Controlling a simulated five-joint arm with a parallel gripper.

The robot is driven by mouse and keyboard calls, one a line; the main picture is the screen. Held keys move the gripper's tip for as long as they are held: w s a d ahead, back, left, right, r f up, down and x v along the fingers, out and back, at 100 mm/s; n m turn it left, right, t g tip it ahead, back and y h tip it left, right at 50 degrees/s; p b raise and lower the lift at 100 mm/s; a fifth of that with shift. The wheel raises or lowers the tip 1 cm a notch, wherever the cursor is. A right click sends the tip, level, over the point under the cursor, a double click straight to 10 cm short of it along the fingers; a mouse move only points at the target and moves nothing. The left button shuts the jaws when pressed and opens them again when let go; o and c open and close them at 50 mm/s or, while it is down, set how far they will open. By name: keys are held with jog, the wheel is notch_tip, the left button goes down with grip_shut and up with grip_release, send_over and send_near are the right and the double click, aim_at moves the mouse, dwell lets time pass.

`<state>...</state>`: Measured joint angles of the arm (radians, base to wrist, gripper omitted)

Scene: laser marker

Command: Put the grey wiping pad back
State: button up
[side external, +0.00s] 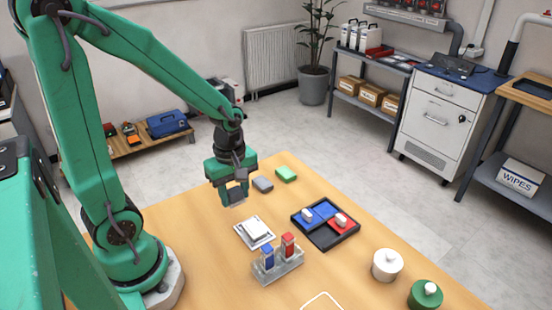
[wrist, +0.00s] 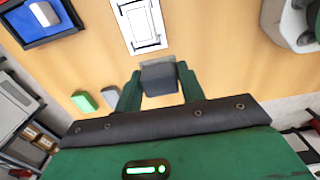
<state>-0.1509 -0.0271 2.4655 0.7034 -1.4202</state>
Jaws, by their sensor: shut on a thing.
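My gripper (side external: 237,192) hangs over the table's far left part, with its fingers pointing down. It is shut on a dark grey block with a paler lower edge, which I take for the grey wiping pad (side external: 236,195). In the wrist view the pad (wrist: 158,78) sits between the two green fingers (wrist: 157,88). It appears held above the table. A similar grey block (side external: 262,184) lies on the table just right of my gripper, beside a green block (side external: 286,174). These two also show in the wrist view as a grey block (wrist: 111,98) and a green block (wrist: 83,102).
A black tray (side external: 334,243) with blue and red areas is to the right. A clear holder (side external: 278,266) has blue and red items. White (side external: 387,265) and green (side external: 425,295) jars stand near right.

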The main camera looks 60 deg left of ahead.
jog(key=a+f, duration=0.1)
jog(key=a, duration=0.1)
jog(key=a+f, duration=0.2)
jog(key=w+a+f, duration=0.1)
jog(key=a, duration=0.2)
jog(key=shift+a+f, duration=0.1)
jog(key=shift+f, duration=0.05)
jog(key=shift+f, duration=0.15)
jog(key=shift+f, duration=1.85)
jog(key=shift+f, duration=0.1)
jog(key=o, duration=1)
jog(key=shift+o, duration=0.2)
notch_tip(320, 180, up, 12)
